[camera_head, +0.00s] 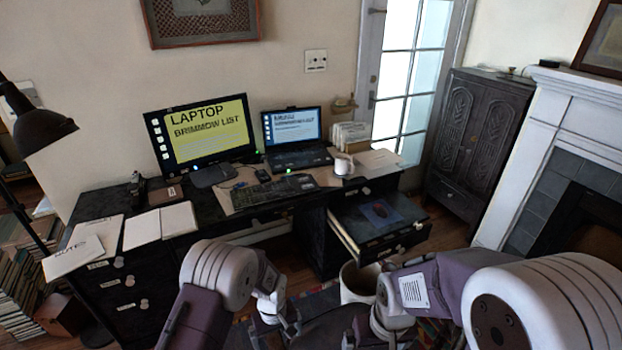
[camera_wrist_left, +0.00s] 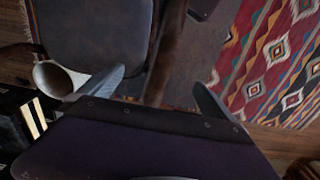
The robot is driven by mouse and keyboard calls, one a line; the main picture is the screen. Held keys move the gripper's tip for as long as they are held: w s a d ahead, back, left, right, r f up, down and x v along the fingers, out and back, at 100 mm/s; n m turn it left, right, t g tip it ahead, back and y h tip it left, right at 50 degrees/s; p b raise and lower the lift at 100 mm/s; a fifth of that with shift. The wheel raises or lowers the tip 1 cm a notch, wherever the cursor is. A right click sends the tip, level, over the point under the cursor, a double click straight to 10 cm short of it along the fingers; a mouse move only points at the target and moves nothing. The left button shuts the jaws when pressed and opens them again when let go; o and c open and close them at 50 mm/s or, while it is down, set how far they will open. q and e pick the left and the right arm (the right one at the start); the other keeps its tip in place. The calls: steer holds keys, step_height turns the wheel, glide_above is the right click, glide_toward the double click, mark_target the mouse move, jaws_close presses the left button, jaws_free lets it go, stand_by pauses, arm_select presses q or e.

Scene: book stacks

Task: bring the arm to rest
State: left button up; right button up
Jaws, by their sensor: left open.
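In the head view my left arm comes in from the bottom left, folded low in front of the desk. Its gripper end (camera_head: 272,308) points down, and its fingers are too small to make out there. In the left wrist view the two fingers of my left gripper (camera_wrist_left: 155,95) are spread apart with nothing between them, above a dark chair and the floor. My right arm comes in from the bottom right, also folded low. Its gripper end (camera_head: 385,322) shows only in part at the bottom edge, and its fingers cannot be made out.
The black desk (camera_head: 105,208) bears a monitor (camera_head: 203,135), laptop (camera_head: 293,135), keyboard (camera_head: 275,190) and white mug (camera_head: 343,164). A drawer (camera_head: 400,240) stands open. A pale bin (camera_head: 358,285) is on the floor near my arms. A chair (camera_wrist_left: 95,35) and patterned rug (camera_wrist_left: 270,60) lie below my left gripper.

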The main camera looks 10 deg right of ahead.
arm_select(q)
steer(key=w+a+r+n+t, duration=0.15)
steer(key=a+r, duration=0.25)
steer(key=r, duration=0.4)
steer(key=w+a+r+n+t, duration=0.1)
steer(key=w+a+r, duration=0.1)
steer(key=a+r, duration=0.4)
steer(key=s+a+r+m, duration=0.1)
steer(key=s+a+m, duration=0.1)
steer(key=s, duration=0.6)
steer(key=s+a+r+m+g, duration=0.1)
steer(key=s+m, duration=0.3)
steer(key=s, duration=0.5)
steer(key=shift+a+r, duration=0.55)
steer(key=shift+r, duration=0.1)
steer(key=shift+s, duration=0.1)
